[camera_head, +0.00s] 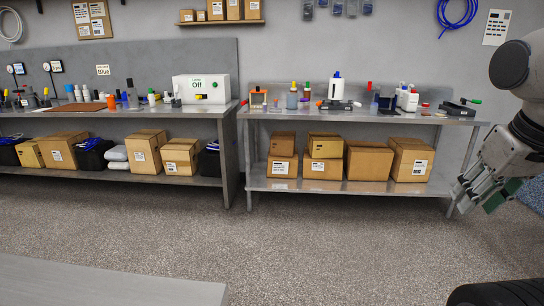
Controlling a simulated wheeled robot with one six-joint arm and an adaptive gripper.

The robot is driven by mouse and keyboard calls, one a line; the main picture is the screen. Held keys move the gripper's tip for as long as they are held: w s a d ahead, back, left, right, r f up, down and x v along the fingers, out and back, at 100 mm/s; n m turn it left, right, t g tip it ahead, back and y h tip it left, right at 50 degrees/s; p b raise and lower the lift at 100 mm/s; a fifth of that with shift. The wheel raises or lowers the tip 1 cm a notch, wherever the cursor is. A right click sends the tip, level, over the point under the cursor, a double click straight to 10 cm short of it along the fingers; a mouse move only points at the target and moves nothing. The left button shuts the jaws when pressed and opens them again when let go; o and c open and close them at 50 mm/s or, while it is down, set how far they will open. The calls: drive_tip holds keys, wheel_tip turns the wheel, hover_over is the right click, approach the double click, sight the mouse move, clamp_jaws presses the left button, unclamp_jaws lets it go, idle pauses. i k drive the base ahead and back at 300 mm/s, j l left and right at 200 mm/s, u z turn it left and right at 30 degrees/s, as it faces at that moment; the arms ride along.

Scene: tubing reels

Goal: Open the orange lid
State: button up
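Small orange parts show in several places, and I cannot tell which is the orange lid. A box-like item with an orange top (258,93) stands at the left end of the right bench. A grey bottle on the left bench has an orange cap (129,82). A bottle on the right bench has a red-orange cap (369,85). My gripper (480,203) hangs at the right edge, in front of the right bench's end and far from these things. Its fingers look apart, with nothing seen between them.
The left bench (60,114) and right bench (300,117) hold many bottles. A white box marked "Off" (201,89) stands on the left one. Cardboard boxes (370,162) fill the lower shelves. The floor (300,245) before them is clear; a grey surface (100,285) lies lower left.

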sight(257, 90)
drive_tip(key=i, duration=2.1)
drive_tip(key=i+l+u, duration=0.1)
drive_tip(key=i+u, duration=0.25)
drive_tip(key=i, duration=0.1)
